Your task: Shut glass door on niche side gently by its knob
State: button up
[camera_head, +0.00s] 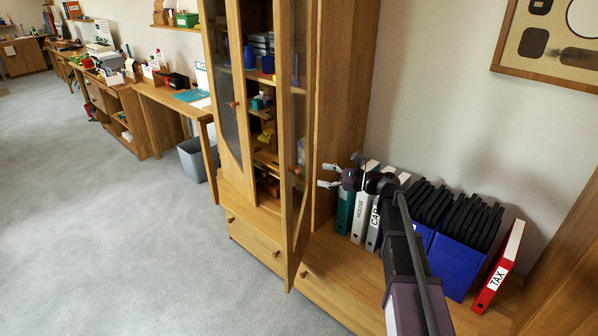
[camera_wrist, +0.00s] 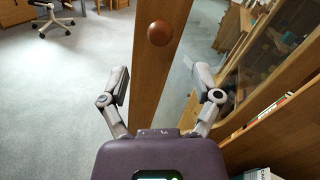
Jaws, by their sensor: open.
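The tall wooden cabinet (camera_head: 267,218) has a glass door (camera_head: 294,120) on its niche side. This door stands open, swung out and seen nearly edge-on. Its round brown knob (camera_head: 297,170) is on the door's wooden frame; it also shows in the wrist view (camera_wrist: 159,33), above centre. My gripper (camera_head: 325,175) is open and empty, to the right of the door and pointing at it. In the wrist view my two fingers (camera_wrist: 162,76) are spread on either side of the door frame (camera_wrist: 155,85), with the knob beyond them. I cannot tell any contact.
The other glass door (camera_head: 232,75) looks shut, with its own knob (camera_head: 234,104). The low niche shelf (camera_head: 335,268) holds white binders (camera_head: 361,210), blue file boxes (camera_head: 460,262) and a red binder (camera_head: 499,268). Open carpet (camera_head: 110,240) lies in front and left.

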aim_at(299, 171)
jog(key=x, duration=0.8)
jog(key=shift+a, duration=0.15)
grip_shut()
